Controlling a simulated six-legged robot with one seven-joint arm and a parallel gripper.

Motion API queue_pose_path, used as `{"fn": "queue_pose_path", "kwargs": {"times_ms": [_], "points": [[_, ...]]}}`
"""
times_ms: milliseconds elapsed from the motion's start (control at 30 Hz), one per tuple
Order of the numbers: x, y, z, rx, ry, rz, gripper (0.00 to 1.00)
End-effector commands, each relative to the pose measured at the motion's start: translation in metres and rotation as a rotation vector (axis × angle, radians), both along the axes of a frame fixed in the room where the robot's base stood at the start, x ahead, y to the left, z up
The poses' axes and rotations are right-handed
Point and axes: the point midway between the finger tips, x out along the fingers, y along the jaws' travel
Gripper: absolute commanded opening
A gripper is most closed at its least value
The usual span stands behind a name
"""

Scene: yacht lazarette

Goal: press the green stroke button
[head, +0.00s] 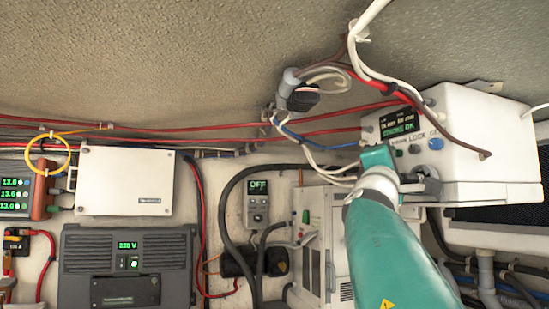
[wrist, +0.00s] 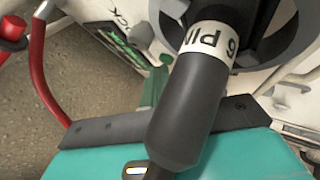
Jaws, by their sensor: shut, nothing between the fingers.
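The white control box (head: 470,115) hangs at the upper right in the head view. Its front carries a small display (head: 398,123) reading "STROKE OK" in green. Below it is a row of small round buttons: a dark greenish one (head: 398,152), a dark one (head: 415,149) and a blue one (head: 436,144). I cannot be sure which is the green stroke button. My gripper (head: 376,157) is shut and empty, close to the lower left of this front; contact cannot be told. In the wrist view, a green fingertip (wrist: 155,86) shows near the panel (wrist: 100,40), partly hidden by a black cylinder.
The black cylinder (wrist: 190,105) with a white "PIN" label crosses the wrist view close up. Red cable (wrist: 40,75) runs beside it. Loose white cables (head: 325,75) and a dark connector (head: 303,98) hang left of the box. A grey-white unit (head: 322,235) stands below.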

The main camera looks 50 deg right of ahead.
Motion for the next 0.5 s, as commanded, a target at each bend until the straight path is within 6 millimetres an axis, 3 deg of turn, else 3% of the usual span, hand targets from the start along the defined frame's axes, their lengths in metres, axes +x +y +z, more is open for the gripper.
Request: {"fn": "queue_pose_path", "kwargs": {"times_ms": [33, 500], "points": [[-0.009, -0.003, -0.002, 0.004, -0.006, -0.017, 0.00], [-0.004, 0.008, -0.001, 0.001, -0.004, -0.012, 0.00]]}}
